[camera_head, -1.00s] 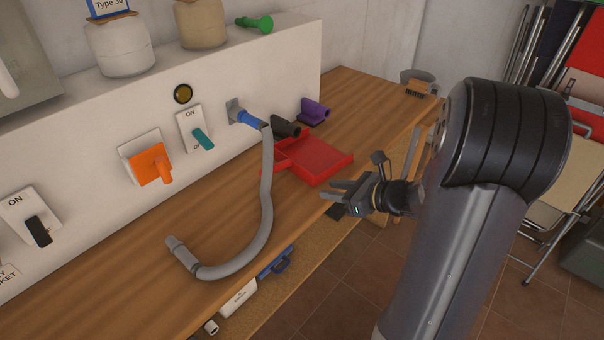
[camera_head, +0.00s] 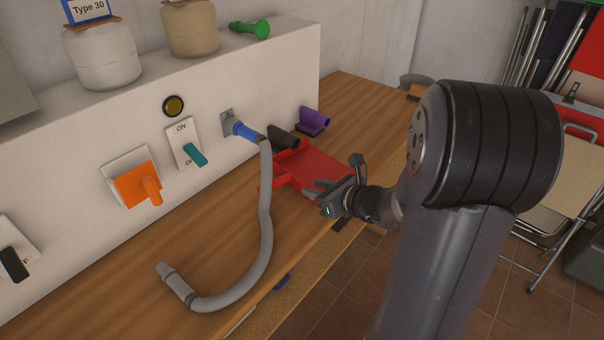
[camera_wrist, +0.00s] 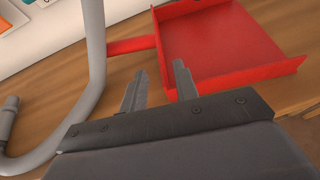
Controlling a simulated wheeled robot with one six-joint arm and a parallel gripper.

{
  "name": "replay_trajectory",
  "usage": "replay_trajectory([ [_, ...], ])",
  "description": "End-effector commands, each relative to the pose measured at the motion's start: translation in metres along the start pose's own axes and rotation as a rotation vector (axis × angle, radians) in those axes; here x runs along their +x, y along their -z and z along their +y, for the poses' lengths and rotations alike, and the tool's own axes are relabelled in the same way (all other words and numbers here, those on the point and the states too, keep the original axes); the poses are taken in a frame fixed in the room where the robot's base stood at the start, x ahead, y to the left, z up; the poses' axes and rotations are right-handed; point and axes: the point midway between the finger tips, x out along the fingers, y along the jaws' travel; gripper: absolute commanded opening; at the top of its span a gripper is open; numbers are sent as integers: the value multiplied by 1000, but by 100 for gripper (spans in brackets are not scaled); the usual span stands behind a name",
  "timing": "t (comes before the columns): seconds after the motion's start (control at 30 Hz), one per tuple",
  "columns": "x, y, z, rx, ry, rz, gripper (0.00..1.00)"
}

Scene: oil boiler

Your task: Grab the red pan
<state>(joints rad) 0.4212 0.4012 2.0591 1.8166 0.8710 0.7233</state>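The red pan (camera_head: 318,167) is a shallow square tray lying on the wooden bench, near its front edge. In the wrist view the pan (camera_wrist: 222,45) fills the upper right, and its red handle (camera_wrist: 132,45) points left toward the grey hose. My gripper (camera_head: 313,188) is at the pan's near side in the head view and covers part of it.
A grey hose (camera_head: 266,205) runs from a blue connector (camera_head: 243,131) on the white panel and curls over the bench left of the pan. Black (camera_head: 283,137) and purple (camera_head: 312,121) pieces stand behind the pan.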

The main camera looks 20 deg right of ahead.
Motion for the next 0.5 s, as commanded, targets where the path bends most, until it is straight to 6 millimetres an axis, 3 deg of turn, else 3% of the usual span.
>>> replay_trajectory([
  [0.17, 12, -2, 0, -1, -2, -1, 29],
  [0.5, 55, -5, 0, -1, -2, 1, 29],
])
